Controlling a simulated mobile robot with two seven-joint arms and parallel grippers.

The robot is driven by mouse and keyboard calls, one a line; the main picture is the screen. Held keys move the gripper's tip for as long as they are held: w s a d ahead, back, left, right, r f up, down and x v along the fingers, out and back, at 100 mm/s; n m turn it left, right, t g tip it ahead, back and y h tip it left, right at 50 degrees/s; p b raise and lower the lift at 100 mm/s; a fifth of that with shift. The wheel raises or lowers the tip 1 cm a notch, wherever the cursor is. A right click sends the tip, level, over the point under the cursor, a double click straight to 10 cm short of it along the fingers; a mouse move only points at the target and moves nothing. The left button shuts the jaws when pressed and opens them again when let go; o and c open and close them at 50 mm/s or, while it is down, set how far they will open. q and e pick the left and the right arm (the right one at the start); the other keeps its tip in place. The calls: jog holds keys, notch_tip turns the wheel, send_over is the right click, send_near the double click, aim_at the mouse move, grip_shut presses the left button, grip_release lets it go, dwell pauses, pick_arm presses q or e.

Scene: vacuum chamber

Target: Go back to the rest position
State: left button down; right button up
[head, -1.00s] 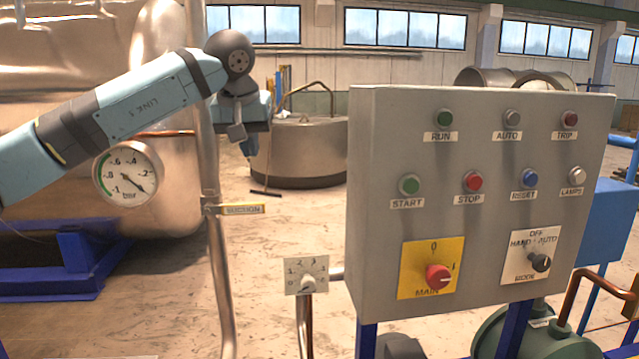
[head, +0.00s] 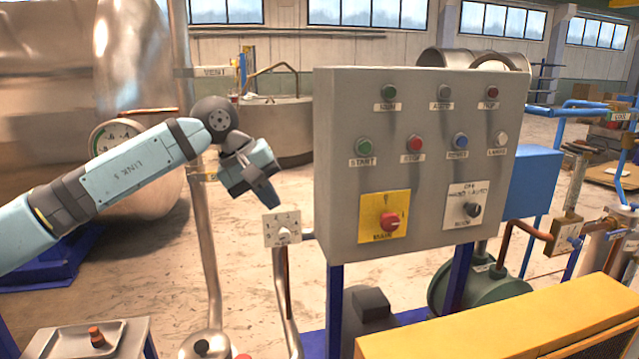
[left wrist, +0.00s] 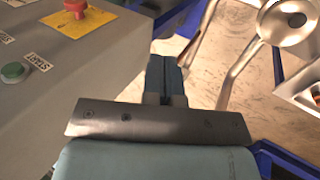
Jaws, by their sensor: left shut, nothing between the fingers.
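My left arm comes in from the left in the head view, its gripper (head: 268,192) in front of the vertical pipe and left of the grey control panel (head: 340,150). The fingers point down and right, just above the small dial plate (head: 283,229), apart from the panel. In the left wrist view the two fingers of this gripper (left wrist: 165,75) are together with nothing between them. The panel also shows at the upper left of that view (left wrist: 110,60). My right gripper is in neither view.
The red main switch (head: 390,221) sits on a yellow plate on the panel. A metal tray (head: 70,340) with a small orange-brown part stands at the lower left. A yellow block (head: 500,320) is at the lower right. A pressure gauge (head: 112,136) is partly behind my arm.

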pick_arm(q)
jog(key=s+d+f+n+g+h+p, duration=0.2)
jog(key=s+d+f+n+g+h, duration=0.2)
jog(key=s+d+f+n+h, duration=0.7)
jog(key=s+a+f+m+t+y+p, duration=0.15)
jog(key=a+f+m+t, duration=0.25)
jog(key=f+m+t, duration=0.45)
jog(key=s+a+f+m+t+y+b, duration=0.1)
jog(key=s+a+f+m+t+y, duration=0.3)
jog(key=m, duration=0.8)
jog(key=s+a+f+m+t+y+p, duration=0.15)
jog(key=a+f+m+t, duration=0.4)
jog(key=m, duration=0.55)
jog(key=s+a+f+n+g+y, duration=0.2)
jog(key=s+a+f+n+y, duration=0.1)
jog(key=s+f+n, duration=0.4)
jog(key=s+a+f+n+g+y, duration=0.2)
jog(key=s+a+f+n, duration=0.3)
jog(key=s+f+n, duration=0.3)
jog(key=s+f+y, duration=0.1)
jog(key=s+f, duration=0.1)
jog(key=s, duration=0.1)
jog(key=shift+a+f+g+y, duration=0.15)
jog(key=shift+f+g+y, duration=0.15)
jog(key=shift+g+y, duration=0.1)
